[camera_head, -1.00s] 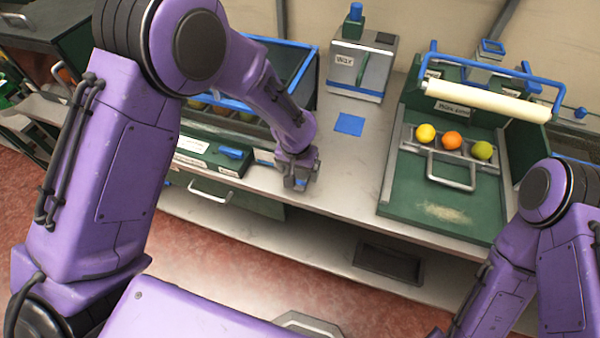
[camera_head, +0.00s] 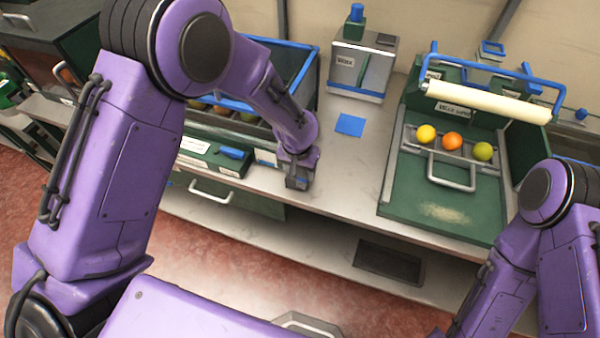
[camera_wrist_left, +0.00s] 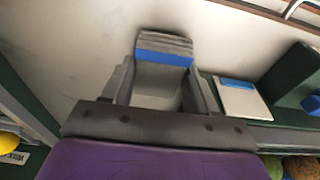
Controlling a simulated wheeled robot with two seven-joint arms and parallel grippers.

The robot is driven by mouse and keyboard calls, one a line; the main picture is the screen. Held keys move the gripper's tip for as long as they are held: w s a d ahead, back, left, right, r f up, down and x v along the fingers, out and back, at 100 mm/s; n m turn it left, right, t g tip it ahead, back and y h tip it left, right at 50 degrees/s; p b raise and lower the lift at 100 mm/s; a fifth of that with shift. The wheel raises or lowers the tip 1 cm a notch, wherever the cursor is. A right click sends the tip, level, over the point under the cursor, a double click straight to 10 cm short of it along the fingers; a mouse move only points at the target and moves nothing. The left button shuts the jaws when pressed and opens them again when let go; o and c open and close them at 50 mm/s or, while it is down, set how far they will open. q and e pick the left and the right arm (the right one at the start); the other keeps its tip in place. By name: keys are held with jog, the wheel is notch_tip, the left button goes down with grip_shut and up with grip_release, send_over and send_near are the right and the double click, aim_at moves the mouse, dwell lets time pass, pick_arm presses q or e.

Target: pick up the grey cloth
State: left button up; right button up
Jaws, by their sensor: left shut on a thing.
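The grey cloth (camera_wrist_left: 165,43) is a folded grey stack with a blue band, seen in the left wrist view between the fingertips. My left gripper (camera_wrist_left: 164,62) is shut on it. In the head view my left gripper (camera_head: 298,181) points down at the front edge of the worktop, to the right of the green bin unit. The cloth is mostly hidden by the gripper there. My right arm shows at the right, but its gripper is out of view.
A green bin (camera_head: 290,62) with a blue rim stands behind my left arm. A blue square (camera_head: 349,125) lies on the clear worktop (camera_head: 345,175). A wax dispenser (camera_head: 360,65) stands at the back. A green station (camera_head: 400,185) at the right holds a yellow, an orange and a green fruit.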

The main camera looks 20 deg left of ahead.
pick_arm(q)
jog(key=s+d+r+b, duration=0.1)
jog(key=s+d+r, duration=0.4)
jog(key=s+r, duration=0.6)
jog(key=shift+s+r+b, duration=0.3)
jog(key=shift+s, duration=0.75)
jog(key=shift+d, duration=0.1)
